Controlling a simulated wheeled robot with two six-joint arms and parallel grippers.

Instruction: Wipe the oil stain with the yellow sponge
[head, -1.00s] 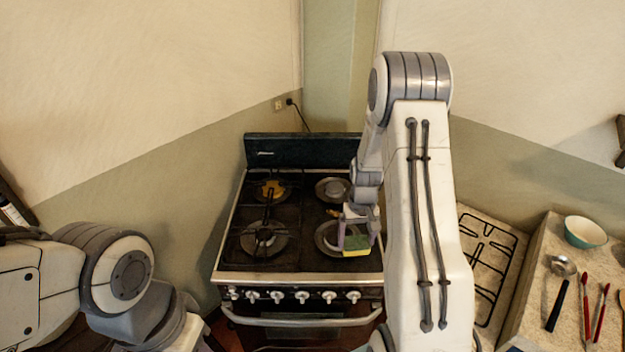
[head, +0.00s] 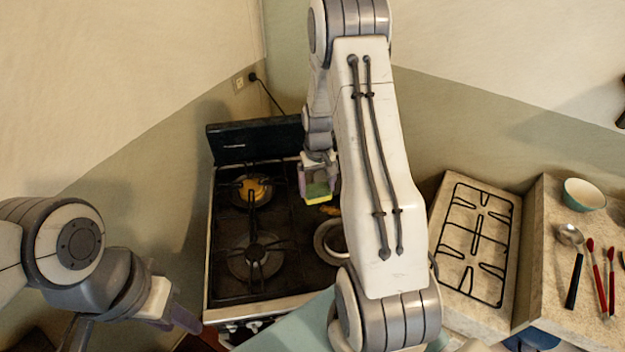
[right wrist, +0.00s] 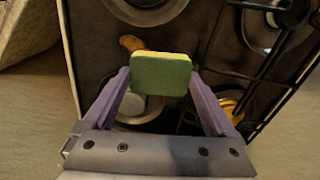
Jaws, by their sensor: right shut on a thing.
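The yellow sponge (head: 318,192) has a green layer and is held by my right gripper (head: 317,178) over the stove. In the right wrist view the sponge (right wrist: 161,75) sits between the two fingertips, its green side towards the camera. A small orange-brown stain (head: 331,211) lies on the bare right half of the stove top; it also shows in the right wrist view (right wrist: 131,43), close beside the sponge. A larger yellow-orange stain (head: 256,188) lies at the back left burner under the grate. My left gripper (head: 182,318) is low at the left; its opening is unclear.
The black stove (head: 240,215) has a grate over its left half. The other grate (head: 475,240) lies on the right counter. A bowl (head: 584,194), a ladle (head: 572,250) and red-handled utensils (head: 598,275) are further right. My right arm hides part of the stove.

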